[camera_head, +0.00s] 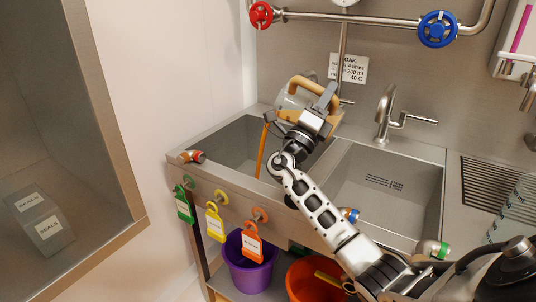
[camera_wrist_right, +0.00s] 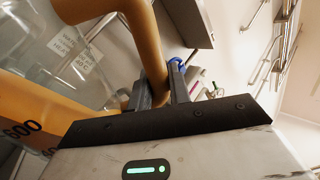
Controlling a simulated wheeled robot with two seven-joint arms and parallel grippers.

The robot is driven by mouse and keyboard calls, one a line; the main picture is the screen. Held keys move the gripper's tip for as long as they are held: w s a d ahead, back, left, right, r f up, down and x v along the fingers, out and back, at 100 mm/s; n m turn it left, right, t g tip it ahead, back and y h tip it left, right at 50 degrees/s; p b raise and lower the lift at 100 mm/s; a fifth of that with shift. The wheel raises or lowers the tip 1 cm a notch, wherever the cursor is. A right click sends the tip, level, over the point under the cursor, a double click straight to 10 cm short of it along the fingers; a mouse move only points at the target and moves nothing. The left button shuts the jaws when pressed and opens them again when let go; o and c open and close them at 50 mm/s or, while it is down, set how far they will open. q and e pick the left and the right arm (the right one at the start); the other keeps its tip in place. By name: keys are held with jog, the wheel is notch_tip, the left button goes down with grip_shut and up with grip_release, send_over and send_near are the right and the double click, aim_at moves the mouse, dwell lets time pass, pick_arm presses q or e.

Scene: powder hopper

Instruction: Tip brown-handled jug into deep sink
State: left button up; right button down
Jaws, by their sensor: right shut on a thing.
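The brown-handled jug (camera_head: 290,104) is clear-walled and tilted to the left over the left sink basin (camera_head: 228,144), which looks like the deep sink. An orange-brown stream (camera_head: 262,148) runs from its lip down into that basin. My right gripper (camera_head: 327,97) is shut on the brown handle, which also shows between its fingers in the right wrist view (camera_wrist_right: 150,50). How much is left in the jug cannot be told. My left gripper is not in view.
A second basin (camera_head: 385,192) with a tap (camera_head: 387,112) lies to the right. A pipe with red (camera_head: 261,14) and blue (camera_head: 438,29) valve wheels runs above. Coloured tags (camera_head: 215,224) hang along the front. Purple (camera_head: 250,270) and orange (camera_head: 300,279) buckets stand below.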

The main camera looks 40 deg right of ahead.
aim_at(304, 93)
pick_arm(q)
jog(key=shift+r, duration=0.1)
pick_arm(e)
jog(key=shift+w+a+r+n+t, duration=0.1)
jog(key=shift+r+n+t, duration=0.1)
jog(key=shift+n+t, duration=0.2)
pick_arm(q)
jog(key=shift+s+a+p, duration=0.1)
jog(key=shift+p, duration=0.35)
pick_arm(e)
jog(key=shift+w+a+f+n+t, duration=0.2)
jog(key=shift+w+n+t, duration=0.15)
jog(key=shift+n+t, duration=0.15)
jog(key=shift+w+a+f+n+t, duration=0.1)
jog(key=shift+w+a+n+t, duration=0.05)
jog(key=shift+w+n+t, duration=0.3)
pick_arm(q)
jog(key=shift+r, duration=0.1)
pick_arm(e)
jog(key=shift+w+a+f+n+t+y, duration=0.2)
jog(key=shift+w+a+n+t+y, duration=0.15)
jog(key=shift+n+t, duration=0.4)
pick_arm(q)
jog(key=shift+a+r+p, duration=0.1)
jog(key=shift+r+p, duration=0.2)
jog(key=shift+p, duration=0.35)
pick_arm(e)
jog(key=shift+w+a+r+n+t, duration=0.15)
jog(key=shift+w+n+t, duration=0.2)
jog(key=shift+n+t, duration=0.45)
